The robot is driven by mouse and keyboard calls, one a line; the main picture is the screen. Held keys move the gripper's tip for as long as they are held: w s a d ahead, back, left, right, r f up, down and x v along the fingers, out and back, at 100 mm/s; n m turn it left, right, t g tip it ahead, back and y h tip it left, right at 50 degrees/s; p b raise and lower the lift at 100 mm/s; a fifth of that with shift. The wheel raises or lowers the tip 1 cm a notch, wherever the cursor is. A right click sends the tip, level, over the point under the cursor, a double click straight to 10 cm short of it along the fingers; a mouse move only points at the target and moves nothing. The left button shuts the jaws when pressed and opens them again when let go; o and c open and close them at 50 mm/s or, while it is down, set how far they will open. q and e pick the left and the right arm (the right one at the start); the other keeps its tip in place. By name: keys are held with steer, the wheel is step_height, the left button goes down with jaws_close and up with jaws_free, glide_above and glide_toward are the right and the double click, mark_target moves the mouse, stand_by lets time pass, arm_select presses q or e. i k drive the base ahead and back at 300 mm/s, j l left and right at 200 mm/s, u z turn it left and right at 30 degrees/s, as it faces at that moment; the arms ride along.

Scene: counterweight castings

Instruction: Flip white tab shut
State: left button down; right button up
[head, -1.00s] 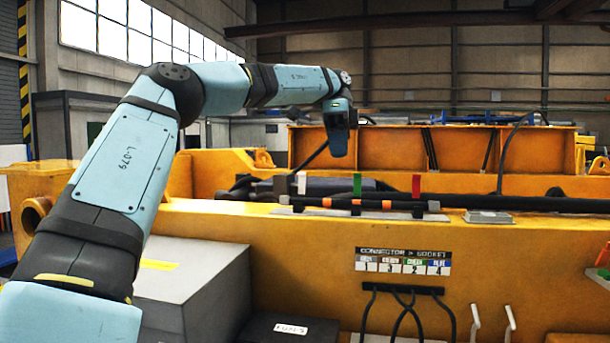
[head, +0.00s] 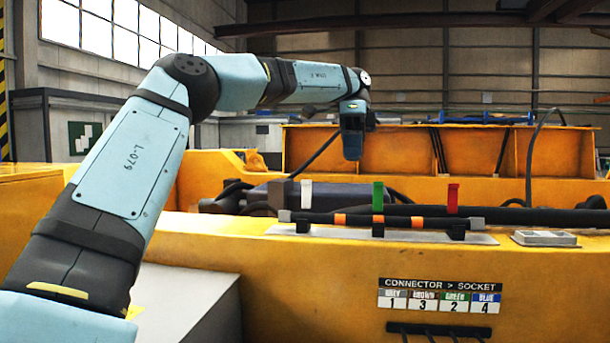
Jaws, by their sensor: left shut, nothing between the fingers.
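The white tab (head: 306,193) stands upright at the left end of a row on the yellow casting, above a dark bar with orange bands. A green tab (head: 378,194) and a red tab (head: 453,198) stand upright to its right. My left gripper (head: 352,156) points down, shut and empty. In the picture it is above and right of the white tab, between the white and green tabs, with a visible gap to both. I cannot tell its exact depth. My right gripper is not in view.
A small grey plate (head: 543,238) lies to the right. A connector-socket label (head: 440,296) is on the casting's front face. A grey box (head: 185,305) stands below my left arm. The air above the tabs is open.

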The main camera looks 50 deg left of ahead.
mark_target(306, 184)
steer(key=i+j, duration=0.1)
steer(key=j, duration=0.25)
steer(key=i+j, duration=0.15)
steer(key=j, duration=0.25)
steer(key=i+j, duration=0.1)
steer(key=j, duration=0.25)
steer(key=i+j, duration=0.15)
steer(key=j, duration=0.2)
